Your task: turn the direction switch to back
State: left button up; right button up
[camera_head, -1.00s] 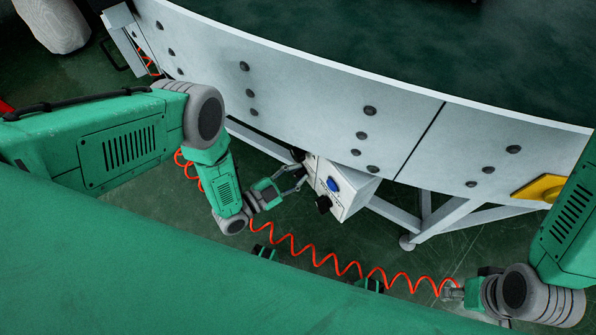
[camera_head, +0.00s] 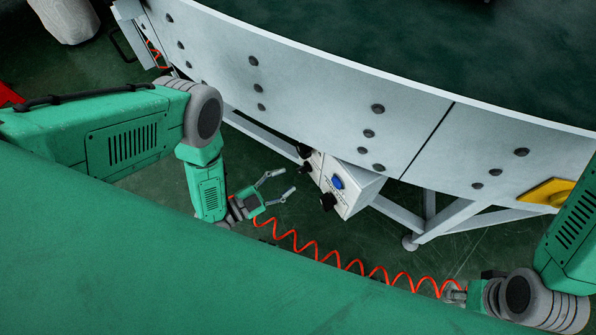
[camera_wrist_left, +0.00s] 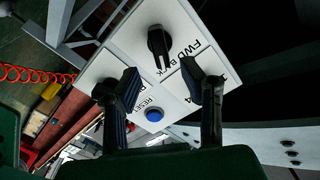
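The direction switch (camera_wrist_left: 158,42) is a black knob on the white control box (camera_wrist_left: 125,45), with FWD and BACK printed beside it in the left wrist view. Its handle runs roughly up and down in that view; which word it points at I cannot tell. The box (camera_head: 359,192) hangs under the conveyor in the head view, with several black knobs and a blue button (camera_head: 337,182). My left gripper (camera_head: 288,182) is open and empty, left of the box and apart from it. In its wrist view the fingers (camera_wrist_left: 160,88) frame the RESET button. My right gripper (camera_head: 454,292) is low right, its fingers unclear.
The curved white conveyor wall (camera_head: 310,85) runs above the box, with support legs (camera_head: 428,225) below. A red coiled cord (camera_head: 330,256) stretches across the lower middle. A yellow part (camera_head: 545,193) sits on the wall at right. Floor left of the box is open.

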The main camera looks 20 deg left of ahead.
pick_arm(q)
jog(key=v, duration=0.6)
dwell(0.3)
jog(key=s+a+r+n+g+y, duration=0.9)
jog(key=s+r+n+g+y, duration=0.25)
jog(key=n+g, duration=0.2)
notch_tip(320, 180, up, 11)
jog(key=p, duration=1.2)
jog(key=shift+s+d+r+p, duration=0.2)
jog(key=shift+d+p, duration=0.05)
jog(key=shift+p, duration=0.1)
jog(key=shift+w+h, duration=0.1)
jog(key=shift+h, duration=0.15)
